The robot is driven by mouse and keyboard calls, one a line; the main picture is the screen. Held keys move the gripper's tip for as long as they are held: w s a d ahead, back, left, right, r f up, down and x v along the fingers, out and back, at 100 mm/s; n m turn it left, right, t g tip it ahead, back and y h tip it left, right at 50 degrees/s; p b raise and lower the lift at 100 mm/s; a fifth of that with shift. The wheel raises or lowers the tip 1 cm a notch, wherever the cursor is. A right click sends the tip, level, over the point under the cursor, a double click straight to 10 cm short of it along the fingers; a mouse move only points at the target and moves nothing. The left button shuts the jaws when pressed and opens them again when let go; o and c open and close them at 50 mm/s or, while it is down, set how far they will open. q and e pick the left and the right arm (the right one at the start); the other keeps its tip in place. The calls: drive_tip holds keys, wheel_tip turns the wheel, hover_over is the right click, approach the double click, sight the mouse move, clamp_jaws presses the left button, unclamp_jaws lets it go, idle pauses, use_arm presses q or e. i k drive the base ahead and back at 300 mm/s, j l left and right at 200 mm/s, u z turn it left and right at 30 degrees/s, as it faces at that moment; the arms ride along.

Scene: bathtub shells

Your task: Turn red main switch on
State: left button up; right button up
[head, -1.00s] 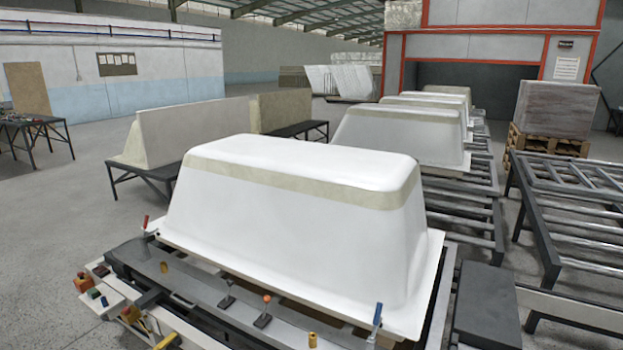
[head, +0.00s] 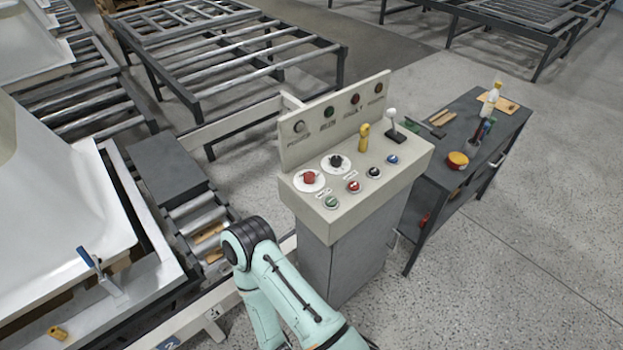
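The red main switch (head: 309,178) is a red rotary knob on a round white plate, at the left of the sloped top of a beige control console (head: 330,226). A black rotary knob (head: 336,161) on a similar plate sits beside it. The red knob's on or off position is too small to tell. One of my arms comes in from the bottom of the head view, in front of the console and left of it, apart from the switch. Its gripper does not show. My other gripper is out of view too.
The console also has green, red, black and blue buttons, a yellow lever (head: 363,137) and a white-knobbed lever (head: 391,119). A dark workbench (head: 462,191) with tools stands at right. A white tub shell (head: 50,200) and roller conveyors (head: 230,80) lie left and behind. Floor at right is clear.

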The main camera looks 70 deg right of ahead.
sight(309, 177)
drive_tip(key=z, duration=2.3)
